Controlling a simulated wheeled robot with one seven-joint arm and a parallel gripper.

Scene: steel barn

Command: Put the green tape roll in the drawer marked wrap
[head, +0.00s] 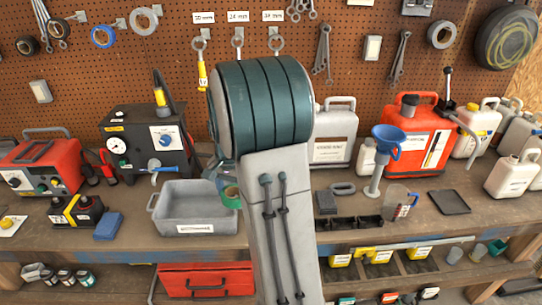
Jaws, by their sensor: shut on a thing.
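A green tape roll (231,196) shows at the left edge of my arm, over the right end of a grey bin on the bench. Part of it is hidden behind my arm. My gripper (224,178) is mostly hidden by the arm; the little that shows is just above the roll, and it is shut on the roll. A red drawer front (207,281) with a handle sits below the bench, left of my arm. It looks closed. I can read no "wrap" marking on it.
The grey bin (168,222) with a white label stands on the bench. A black gauge unit (125,145) and a red case (40,170) stand to its left. Jugs, a blue funnel (387,140) and a red can (425,130) stand to the right. Small labelled bins sit on the lower shelf.

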